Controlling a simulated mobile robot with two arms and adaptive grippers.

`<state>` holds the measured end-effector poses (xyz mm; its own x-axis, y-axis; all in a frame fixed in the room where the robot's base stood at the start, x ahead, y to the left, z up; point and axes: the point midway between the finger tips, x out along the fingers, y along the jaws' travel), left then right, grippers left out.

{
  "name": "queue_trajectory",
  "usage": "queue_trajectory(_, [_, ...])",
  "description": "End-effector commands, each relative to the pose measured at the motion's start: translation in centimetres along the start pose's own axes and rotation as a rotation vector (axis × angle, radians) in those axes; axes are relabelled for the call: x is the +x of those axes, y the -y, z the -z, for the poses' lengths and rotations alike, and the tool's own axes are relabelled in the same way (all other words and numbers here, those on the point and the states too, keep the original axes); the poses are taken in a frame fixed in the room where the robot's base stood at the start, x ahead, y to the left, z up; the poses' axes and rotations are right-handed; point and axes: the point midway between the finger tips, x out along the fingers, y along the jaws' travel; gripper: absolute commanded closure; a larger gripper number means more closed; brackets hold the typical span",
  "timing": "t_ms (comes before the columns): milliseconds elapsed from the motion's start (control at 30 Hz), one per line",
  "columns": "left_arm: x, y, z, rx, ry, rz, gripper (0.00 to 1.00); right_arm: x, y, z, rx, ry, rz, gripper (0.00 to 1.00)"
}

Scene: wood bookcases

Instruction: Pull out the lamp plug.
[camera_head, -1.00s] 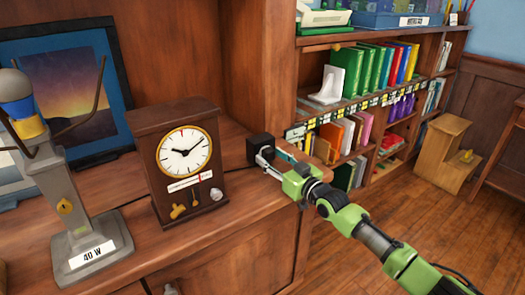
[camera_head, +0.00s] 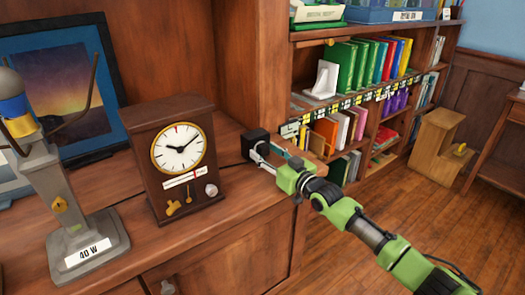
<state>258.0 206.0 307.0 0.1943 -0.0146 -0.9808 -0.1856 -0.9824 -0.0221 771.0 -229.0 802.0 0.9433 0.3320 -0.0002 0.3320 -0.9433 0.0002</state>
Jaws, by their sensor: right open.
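The lamp (camera_head: 60,200) stands at the left on the wooden cabinet top, a grey post on a base labelled 40 W with a blue and yellow bulb (camera_head: 14,110). A small black block (camera_head: 256,144) sits at the cabinet's right end beside the upright; I cannot tell whether it is the plug or its socket. My right gripper (camera_head: 264,156) is open, with its fingers right at the block's near side. I cannot tell whether they touch it. No cord from the lamp shows. My left gripper is not in view.
A wooden clock (camera_head: 170,160) stands between the lamp and the black block. A framed picture (camera_head: 70,100) leans behind the lamp. A bookcase with green books (camera_head: 345,62) is behind my right arm. A wooden step stool (camera_head: 437,146) stands on open floor.

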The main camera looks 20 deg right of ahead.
Motion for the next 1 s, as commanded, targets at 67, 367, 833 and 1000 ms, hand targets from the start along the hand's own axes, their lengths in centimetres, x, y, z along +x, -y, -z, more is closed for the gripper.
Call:
queue_trajectory(67, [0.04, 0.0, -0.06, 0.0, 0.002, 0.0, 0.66, 0.0, 0.0, -0.01, 0.0, 0.0, 0.0, 0.56])
queue_trajectory(367, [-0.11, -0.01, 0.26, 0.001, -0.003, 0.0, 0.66, 0.0, -0.02, 0.01, 0.0, 0.0, 0.0, 0.56])
queue_trajectory(833, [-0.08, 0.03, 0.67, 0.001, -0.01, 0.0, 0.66, 0.0, -0.04, 0.0, 0.0, 0.0, 0.0, 1.0])
queue_trajectory(1000, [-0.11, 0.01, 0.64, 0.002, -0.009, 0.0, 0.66, -0.03, -0.05, 0.06, 0.0, -0.001, 0.0, 1.0])
